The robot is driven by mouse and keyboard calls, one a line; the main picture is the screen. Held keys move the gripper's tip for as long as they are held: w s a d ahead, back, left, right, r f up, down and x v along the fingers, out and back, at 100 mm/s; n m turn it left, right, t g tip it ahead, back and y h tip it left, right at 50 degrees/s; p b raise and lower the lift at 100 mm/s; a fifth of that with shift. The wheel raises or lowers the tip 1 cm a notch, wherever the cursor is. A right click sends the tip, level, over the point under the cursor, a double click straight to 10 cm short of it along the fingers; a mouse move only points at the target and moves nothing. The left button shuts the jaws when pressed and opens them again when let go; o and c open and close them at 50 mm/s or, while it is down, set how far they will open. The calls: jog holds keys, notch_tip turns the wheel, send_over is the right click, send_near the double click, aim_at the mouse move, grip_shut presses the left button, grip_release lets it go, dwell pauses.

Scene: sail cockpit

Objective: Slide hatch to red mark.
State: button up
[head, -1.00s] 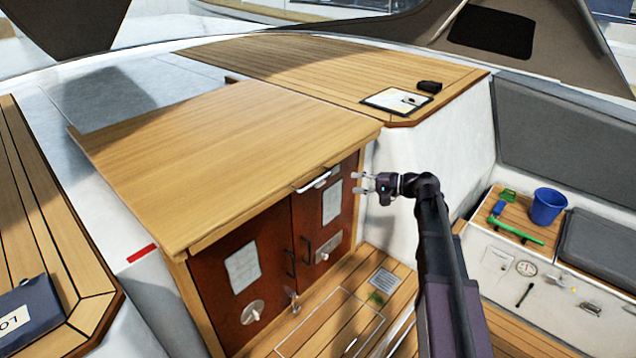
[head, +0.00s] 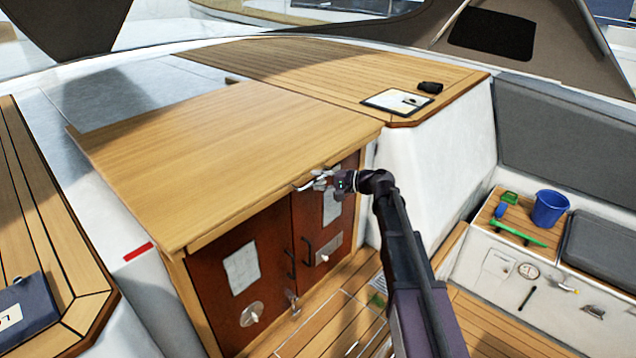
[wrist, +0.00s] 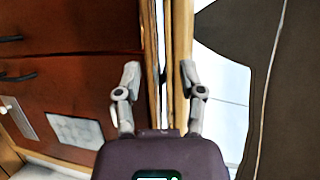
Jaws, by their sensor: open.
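The hatch (head: 220,150) is a flat light-wood board lying over the cabinet. A slim handle (head: 303,186) sits at its front edge, near the right corner. The red mark (head: 138,252) is a short stripe on the white surface left of the hatch. My gripper (head: 318,181) is open at the handle, which its fingers partly hide. In the wrist view, my gripper (wrist: 158,75) has its two fingers spread, with pale wood strips running between them. I cannot tell whether the fingers touch the handle.
Brown cabinet doors (head: 270,270) with dark pulls stand below the hatch. A blue book (head: 28,312) lies on the left bench. A blue bucket (head: 550,208) and a green brush (head: 518,233) sit at right. A black object (head: 430,88) lies on the back deck.

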aim_at(290, 166)
jog(key=shift+a, duration=0.2)
jog(key=shift+c, duration=0.2)
grip_shut()
jog(key=shift+w, duration=0.1)
jog(key=w+a, duration=0.2)
jog(key=a, duration=0.1)
jog(key=w+a, duration=0.2)
jog(key=a, duration=0.1)
jog(key=w+a, duration=0.3)
jog(key=shift+d, duration=0.1)
jog(key=shift+o, duration=0.2)
grip_release()
